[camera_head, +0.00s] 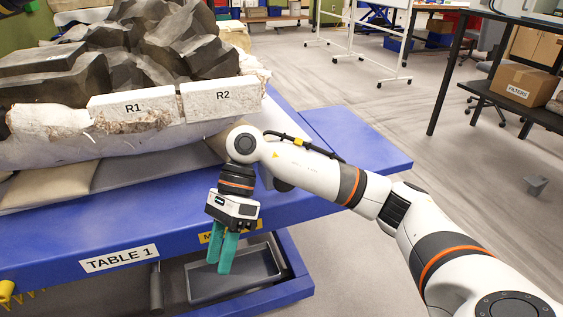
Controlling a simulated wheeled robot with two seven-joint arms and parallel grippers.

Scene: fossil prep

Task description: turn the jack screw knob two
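No knob that I can identify as jack screw knob two shows in this view. My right gripper (218,266) points down in front of the edge of the blue table (170,222), near a yellow label (216,238) that it partly hides. Its two teal fingers are close together. I cannot tell whether there is a gap between their tips, and I see nothing held in them. A grey tray (203,298) on a lower blue shelf lies below and behind the fingers. My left gripper is not in view.
A dark fossil block in a white jacket (60,155), with plates marked R1 (132,105) and R2 (222,98), rests on cushions (48,186) on the table. A yellow fitting (6,290) is at the lower left. A black shelf with a FILTERS box (518,84) stands right.

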